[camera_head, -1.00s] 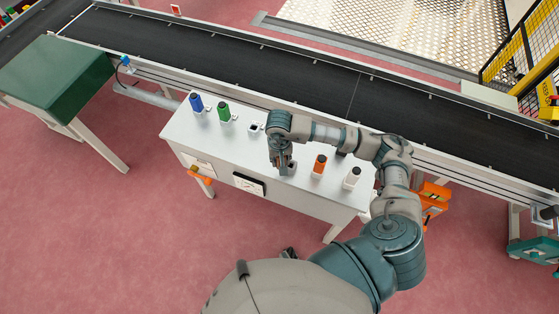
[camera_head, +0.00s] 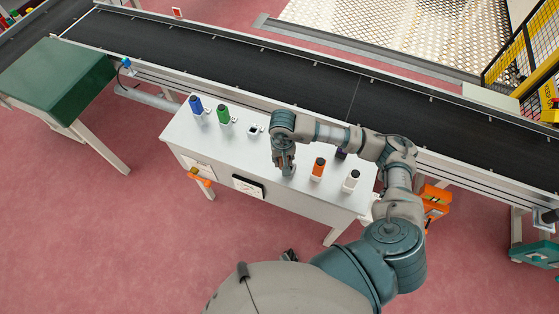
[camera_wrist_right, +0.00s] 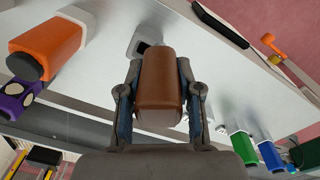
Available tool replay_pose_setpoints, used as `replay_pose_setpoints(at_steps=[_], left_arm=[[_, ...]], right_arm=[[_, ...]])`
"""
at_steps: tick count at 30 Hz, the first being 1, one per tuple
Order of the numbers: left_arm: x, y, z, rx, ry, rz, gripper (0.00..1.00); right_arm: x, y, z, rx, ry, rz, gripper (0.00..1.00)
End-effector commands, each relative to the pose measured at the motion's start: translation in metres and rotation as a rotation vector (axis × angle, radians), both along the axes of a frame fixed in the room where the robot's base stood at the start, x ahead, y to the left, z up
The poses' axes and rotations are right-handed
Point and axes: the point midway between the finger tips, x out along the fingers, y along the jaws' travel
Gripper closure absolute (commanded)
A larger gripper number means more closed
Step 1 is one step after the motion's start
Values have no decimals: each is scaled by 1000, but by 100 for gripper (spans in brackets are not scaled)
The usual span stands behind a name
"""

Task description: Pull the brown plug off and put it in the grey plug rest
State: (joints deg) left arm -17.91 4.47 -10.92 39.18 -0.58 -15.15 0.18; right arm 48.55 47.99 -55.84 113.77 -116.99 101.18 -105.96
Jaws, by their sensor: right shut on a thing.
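My right gripper (camera_wrist_right: 160,95) is shut on the brown plug (camera_wrist_right: 158,88) in the right wrist view, one finger on each side. A grey socket (camera_wrist_right: 136,45) with a dark opening lies at the plug's far end. The plug hides part of it, so I cannot tell whether the plug is inside it or just above it. In the head view my right gripper (camera_head: 286,166) is low over the middle of the white table, and the brown plug is hidden there. A small empty grey holder (camera_head: 256,130) with a dark opening stands to its left. My left gripper is out of view.
The white table (camera_head: 225,152) also carries blue (camera_head: 196,104), green (camera_head: 223,114), orange (camera_head: 319,168) and white (camera_head: 351,180) plugs. A black conveyor (camera_head: 300,80) runs behind the table.

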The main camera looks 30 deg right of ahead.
Motion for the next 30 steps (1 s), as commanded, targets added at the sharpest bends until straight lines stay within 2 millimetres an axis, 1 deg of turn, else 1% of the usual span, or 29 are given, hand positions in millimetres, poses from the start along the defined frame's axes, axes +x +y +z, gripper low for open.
replay_pose_setpoints(at_steps=[11, 21, 30], left_arm=[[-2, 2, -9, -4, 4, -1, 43], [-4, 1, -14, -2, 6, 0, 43], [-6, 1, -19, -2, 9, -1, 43]], right_arm=[[1, -8, 1, -7, -19, 0, 100], [2, -23, 0, -7, -35, -2, 100], [2, -31, 0, -9, -49, -3, 100]])
